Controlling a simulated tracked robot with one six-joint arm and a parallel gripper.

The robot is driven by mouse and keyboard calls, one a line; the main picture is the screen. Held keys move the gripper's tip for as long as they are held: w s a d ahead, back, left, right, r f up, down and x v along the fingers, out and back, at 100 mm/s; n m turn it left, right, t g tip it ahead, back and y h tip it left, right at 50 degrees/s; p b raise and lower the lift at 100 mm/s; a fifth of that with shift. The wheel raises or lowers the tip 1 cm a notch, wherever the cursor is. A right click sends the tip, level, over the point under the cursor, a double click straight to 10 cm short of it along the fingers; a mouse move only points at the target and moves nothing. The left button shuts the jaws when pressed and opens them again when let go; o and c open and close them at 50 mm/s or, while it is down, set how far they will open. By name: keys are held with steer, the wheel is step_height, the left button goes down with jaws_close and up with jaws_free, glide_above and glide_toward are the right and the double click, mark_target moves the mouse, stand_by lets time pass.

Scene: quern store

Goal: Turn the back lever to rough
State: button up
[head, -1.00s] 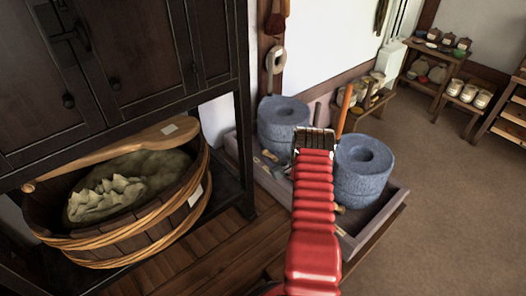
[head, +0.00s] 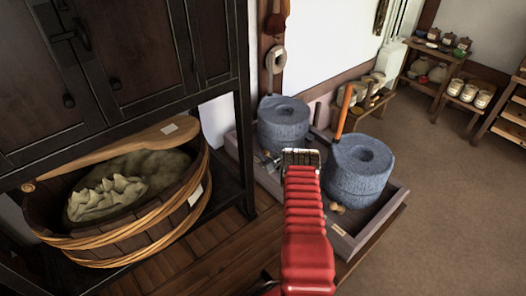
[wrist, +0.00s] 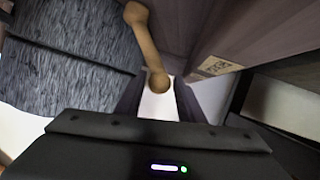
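My gripper (head: 301,157) is at the end of my red arm, over the trough between the two stone querns. In the wrist view its two dark fingers (wrist: 158,90) stand apart. A tan wooden lever (wrist: 147,45) with a rounded knob at its near end shows there, beside a grey stone. The knob appears in line with the gap between the fingertips; I cannot tell whether they touch it. In the head view my gripper hides much of this area, and I cannot tell the lever's setting. A small label (wrist: 215,66) is on the wall at right, its text unreadable.
The back quern (head: 284,122) and front quern (head: 358,170) stand in a wooden trough (head: 388,212). The floor at right is clear.

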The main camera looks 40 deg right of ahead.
steer(key=shift+x, duration=2.6)
steer(key=shift+c, duration=0.5)
jaws_close()
